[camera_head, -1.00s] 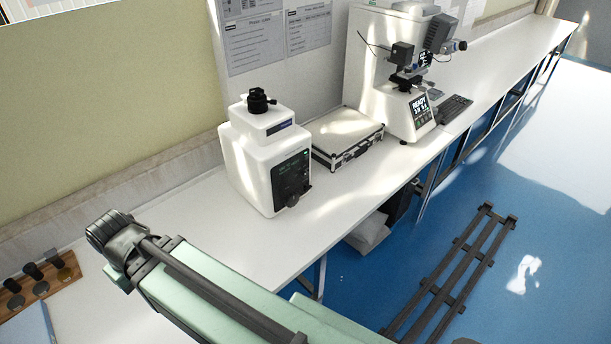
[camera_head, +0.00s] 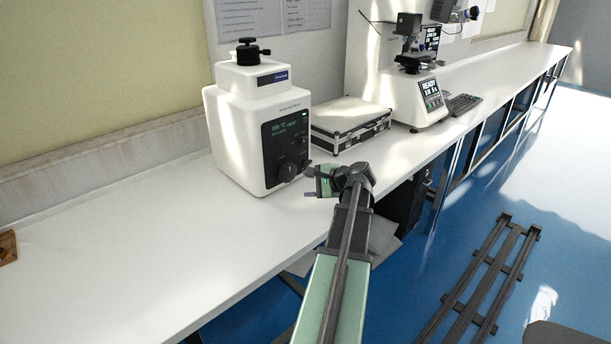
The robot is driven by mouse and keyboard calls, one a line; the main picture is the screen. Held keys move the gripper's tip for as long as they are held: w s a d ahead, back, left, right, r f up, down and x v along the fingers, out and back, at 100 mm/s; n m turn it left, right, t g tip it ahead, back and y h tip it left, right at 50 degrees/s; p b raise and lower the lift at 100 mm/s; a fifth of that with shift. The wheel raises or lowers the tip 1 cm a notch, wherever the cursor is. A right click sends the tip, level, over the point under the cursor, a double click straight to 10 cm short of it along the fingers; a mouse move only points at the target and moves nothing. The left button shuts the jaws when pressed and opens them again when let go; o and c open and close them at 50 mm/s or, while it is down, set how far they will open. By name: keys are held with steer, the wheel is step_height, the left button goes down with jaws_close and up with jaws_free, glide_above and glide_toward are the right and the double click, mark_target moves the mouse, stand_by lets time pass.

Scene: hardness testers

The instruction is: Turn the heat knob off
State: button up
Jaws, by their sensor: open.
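The heat knob (camera_head: 288,172) is a round black dial low on the dark front panel (camera_head: 284,146) of a white box-shaped machine (camera_head: 238,140) on the bench. A small lit green display shows on the panel above the knob. My gripper (camera_head: 309,181) is at the end of my arm, just right of and slightly below the knob in the picture, its fingers pointing toward the machine. It is open and holds nothing that I can see. The gap between the fingers and the knob is small, but I cannot tell whether they touch.
A silver-edged case (camera_head: 350,127) lies on the white bench (camera_head: 130,240) right of the machine. A second tester with a lit screen (camera_head: 418,95) and a keyboard (camera_head: 463,104) stand farther right. Dark rails (camera_head: 490,270) lie on the blue floor.

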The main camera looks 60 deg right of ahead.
steer(key=s+d+m+t+h, duration=0.2)
steer(key=s+d+m, duration=0.15)
steer(key=d, duration=0.25)
steer(key=m+t+h, duration=0.2)
steer(key=m+t, duration=0.1)
steer(key=m, duration=0.5)
glide_toward(305, 142)
steer(key=x, duration=0.9)
steer(key=shift+w+d+f+p, duration=0.1)
steer(key=shift+w+p, duration=0.25)
steer(key=shift+w, duration=0.05)
steer(key=c, duration=0.9)
steer(key=shift+n, duration=0.25)
steer(key=n, duration=1.1)
